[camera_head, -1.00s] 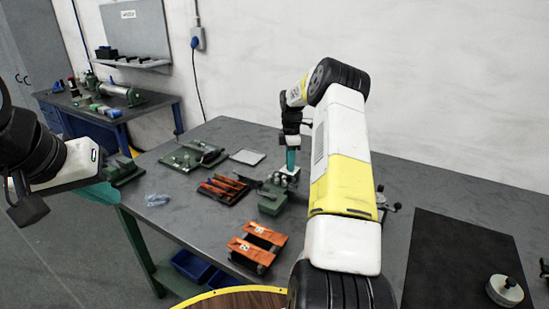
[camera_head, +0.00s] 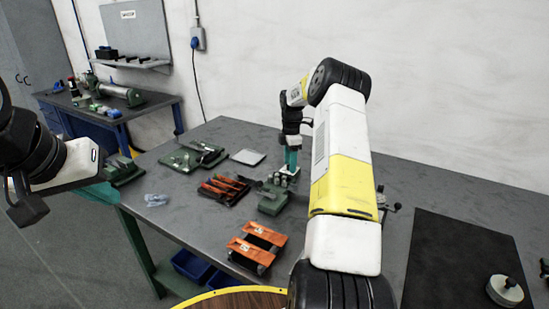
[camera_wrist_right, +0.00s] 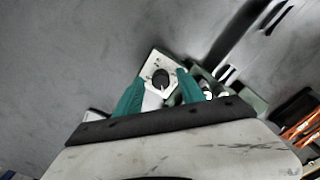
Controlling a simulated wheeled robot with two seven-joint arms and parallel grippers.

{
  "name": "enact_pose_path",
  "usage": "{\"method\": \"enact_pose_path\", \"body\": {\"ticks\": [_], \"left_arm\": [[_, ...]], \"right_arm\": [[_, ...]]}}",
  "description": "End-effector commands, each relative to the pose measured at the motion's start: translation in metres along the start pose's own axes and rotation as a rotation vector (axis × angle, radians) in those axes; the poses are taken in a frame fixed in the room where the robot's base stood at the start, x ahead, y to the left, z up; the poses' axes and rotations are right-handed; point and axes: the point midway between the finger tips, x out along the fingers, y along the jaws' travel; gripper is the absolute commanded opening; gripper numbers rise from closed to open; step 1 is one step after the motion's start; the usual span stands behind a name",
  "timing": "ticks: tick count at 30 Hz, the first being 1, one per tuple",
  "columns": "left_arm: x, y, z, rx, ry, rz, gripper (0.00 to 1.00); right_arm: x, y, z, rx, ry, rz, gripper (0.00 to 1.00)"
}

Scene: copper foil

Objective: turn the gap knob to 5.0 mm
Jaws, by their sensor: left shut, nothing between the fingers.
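The gap knob (camera_wrist_right: 161,79) has a dark round cap and a white pointer, on a pale plate (camera_wrist_right: 152,66) of a small green device. In the head view this green device (camera_head: 272,201) stands mid-table, and the knob is hidden by my gripper. My right gripper (camera_wrist_right: 160,77) points down over it, with teal fingers apart, one on each side of the knob. A gap shows beside the cap; contact lower down cannot be told. The scale is too small to read. My left gripper (camera_head: 106,195) is shut and empty, left of the table.
Orange clamp-like blocks (camera_head: 258,241) and a dark tray with orange tools (camera_head: 222,190) lie near the device. Green fixtures (camera_head: 190,156) and a pale plate (camera_head: 248,157) lie farther back. A black mat (camera_head: 450,262) with a round weight-like part (camera_head: 504,290) is at right.

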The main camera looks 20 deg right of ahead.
Motion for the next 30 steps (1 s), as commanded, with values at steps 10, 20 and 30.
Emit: {"method": "enact_pose_path", "body": {"ticks": [10,20,30], "left_arm": [[0.000,0.000,0.000,0.000,0.000,0.000,0.00],[0.000,0.000,0.000,0.000,0.000,0.000,0.00],[0.000,0.000,0.000,0.000,0.000,0.000,0.00]], "right_arm": [[-0.011,0.000,0.000,0.000,0.000,-0.001,0.46],[-0.065,0.001,0.000,0.000,0.000,0.002,0.46],[-0.078,0.000,0.000,0.000,0.001,-0.001,0.46]]}}
